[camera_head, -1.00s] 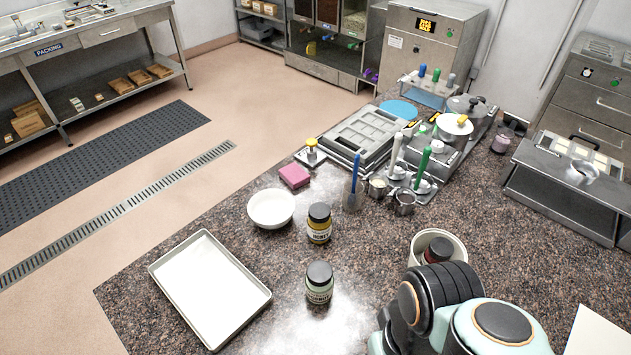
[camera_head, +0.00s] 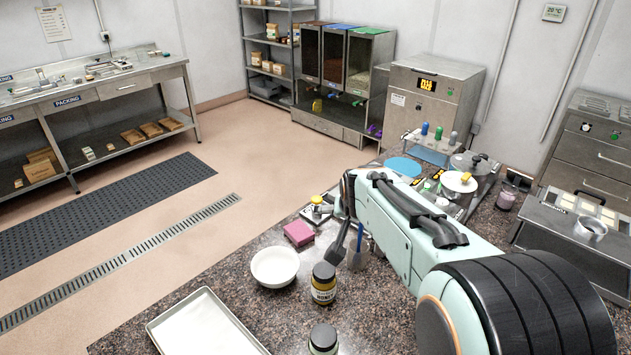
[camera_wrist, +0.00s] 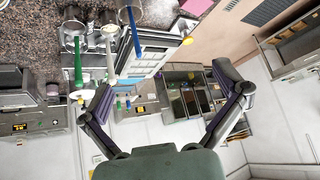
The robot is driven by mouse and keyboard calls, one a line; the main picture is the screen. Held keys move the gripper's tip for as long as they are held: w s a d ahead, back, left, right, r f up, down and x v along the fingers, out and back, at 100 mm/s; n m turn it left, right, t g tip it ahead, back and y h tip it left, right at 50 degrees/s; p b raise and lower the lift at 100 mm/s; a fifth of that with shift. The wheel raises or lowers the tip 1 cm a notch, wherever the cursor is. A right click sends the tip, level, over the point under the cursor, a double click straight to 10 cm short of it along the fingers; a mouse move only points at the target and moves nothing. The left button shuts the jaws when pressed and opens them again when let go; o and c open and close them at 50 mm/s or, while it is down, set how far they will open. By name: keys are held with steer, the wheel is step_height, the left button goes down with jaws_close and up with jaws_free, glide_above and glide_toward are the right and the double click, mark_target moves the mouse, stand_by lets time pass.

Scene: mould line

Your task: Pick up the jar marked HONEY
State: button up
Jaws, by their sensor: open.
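A dark-lidded jar with golden contents (camera_head: 323,284) stands upright on the counter in the head view. Its small label appears to read HONEY. A second dark-lidded, paler jar (camera_head: 322,341) stands nearer, cut off by the bottom edge. My gripper (camera_head: 339,250) hangs just above and to the right of the golden jar, with one dark finger showing and the rest hidden. In the wrist view my gripper (camera_wrist: 165,85) has its fingers wide apart with nothing between them. Neither jar is recognisable in the wrist view.
A white bowl (camera_head: 275,267) stands left of the golden jar, with a pink sponge (camera_head: 299,233) behind it. A pale tray (camera_head: 205,325) lies front left. A blue-handled tool (camera_head: 359,238) stands close behind my gripper. My arm covers much of the counter's right side.

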steer(key=g, duration=0.1)
glide_above(324, 272)
steer(key=d, duration=0.1)
steer(key=shift+n, duration=0.3)
steer(key=f, duration=0.9)
steer(key=shift+w+d+f, duration=0.2)
steer(key=shift+f, duration=0.2)
steer(key=f, duration=0.2)
steer(key=s+a+f+g, duration=0.1)
steer(key=f, duration=0.1)
steer(key=f+g, duration=0.1)
steer(key=f, duration=0.2)
steer(key=shift+s+a, duration=0.15)
steer(key=x, duration=0.5)
steer(key=shift+a, duration=0.1)
steer(key=shift+w+f, duration=0.25)
steer(key=shift+f, duration=0.35)
steer(key=shift+c, duration=0.3)
steer(key=c, duration=1.3)
